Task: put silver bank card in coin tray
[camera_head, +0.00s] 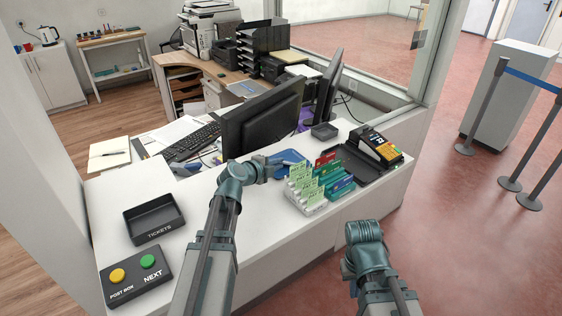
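I cannot make out a silver bank card. A blue shallow tray (292,156) lies on the white counter behind the leaflet rack, and a small dark square tray (324,131) sits further back. I cannot tell which of them is the coin tray. My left gripper (279,164) reaches over the counter at the blue tray's left edge. Its fingers are too small to read, so whether it is open or holds anything is unclear. My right arm's wrist shows in front of the counter, over the red floor. Its fingers are not visible.
A white rack (309,204) of green and coloured cards stands right of my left forearm. A card terminal (375,146) is at the right end. A monitor (261,117) stands behind the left gripper. A black TICKETS tray (130,214) and button box (136,277) are at left.

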